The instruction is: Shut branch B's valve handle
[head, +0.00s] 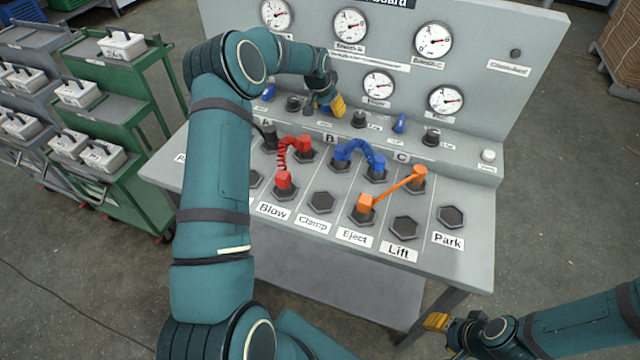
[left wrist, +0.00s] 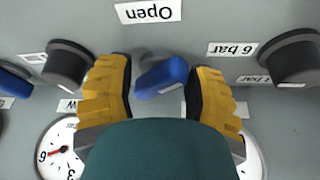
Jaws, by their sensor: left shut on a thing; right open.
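Branch B's valve handle is a blue lever (left wrist: 162,76) between the two yellow fingers in the left wrist view, slightly tilted. An "Open" label (left wrist: 148,11) shows upside down near its end. My left gripper (head: 332,106) is shut on this handle, at the panel's middle column above the letter B (head: 328,138). In the head view the gripper mostly hides the handle. Similar blue handles stand at branch A (head: 268,92) and branch C (head: 400,123). My right gripper (head: 437,322) is open and empty, low at the right, off the console's front edge.
The grey console (head: 455,265) carries several gauges, black knobs (head: 359,118) and hex sockets. A red coiled hose (head: 282,152), a blue hose (head: 357,148) and an orange link (head: 392,188) join sockets below the handles.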

